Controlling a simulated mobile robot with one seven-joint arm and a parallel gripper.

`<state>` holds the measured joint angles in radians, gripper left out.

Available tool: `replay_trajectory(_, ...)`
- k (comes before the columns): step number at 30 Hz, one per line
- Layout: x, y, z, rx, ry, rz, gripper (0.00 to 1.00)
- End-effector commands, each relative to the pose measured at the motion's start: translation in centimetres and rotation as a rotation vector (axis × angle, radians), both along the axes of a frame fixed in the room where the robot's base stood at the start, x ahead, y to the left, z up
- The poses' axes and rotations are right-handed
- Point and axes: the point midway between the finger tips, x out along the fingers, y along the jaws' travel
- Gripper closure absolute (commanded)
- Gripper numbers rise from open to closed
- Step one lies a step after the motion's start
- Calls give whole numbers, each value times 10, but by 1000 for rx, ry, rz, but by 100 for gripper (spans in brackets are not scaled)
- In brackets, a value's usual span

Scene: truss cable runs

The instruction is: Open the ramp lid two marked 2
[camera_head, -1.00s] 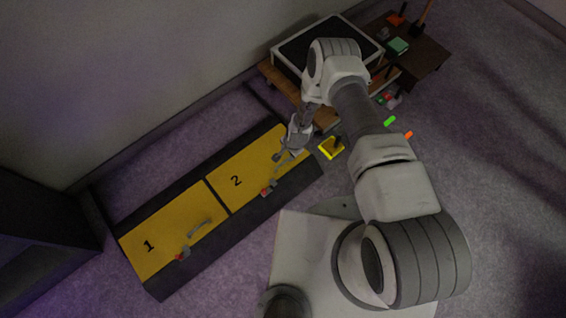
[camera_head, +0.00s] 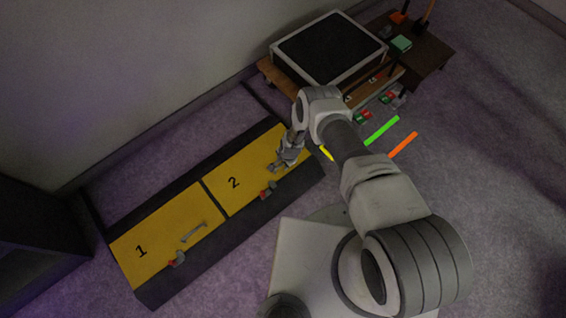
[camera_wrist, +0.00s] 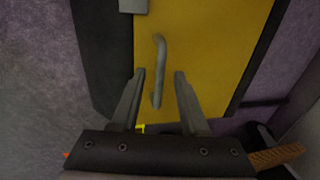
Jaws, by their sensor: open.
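The yellow ramp lid two (camera_head: 248,178), marked 2, lies shut on the dark ramp frame, to the right of lid one (camera_head: 165,240). The handle's near end reaches down between the fingertips. I cannot tell whether the fingers touch it.
A wooden stand with a dark-topped case (camera_head: 330,48) is behind my arm. Green (camera_head: 382,130) and orange (camera_head: 403,144) strips lie on the carpet to the right.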

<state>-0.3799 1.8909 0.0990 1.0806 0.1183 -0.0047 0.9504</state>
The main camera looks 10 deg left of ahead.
Motion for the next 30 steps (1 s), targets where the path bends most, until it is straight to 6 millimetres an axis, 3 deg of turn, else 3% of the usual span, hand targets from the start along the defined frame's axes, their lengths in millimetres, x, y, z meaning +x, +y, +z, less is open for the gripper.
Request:
replay_trajectory(3, 0, 0, 0, 0, 0, 0, 55)
replay_trajectory(11, 0, 0, 0, 0, 0, 0, 100)
replay_trajectory(30, -1, -1, 0, -1, 2, 0, 100)
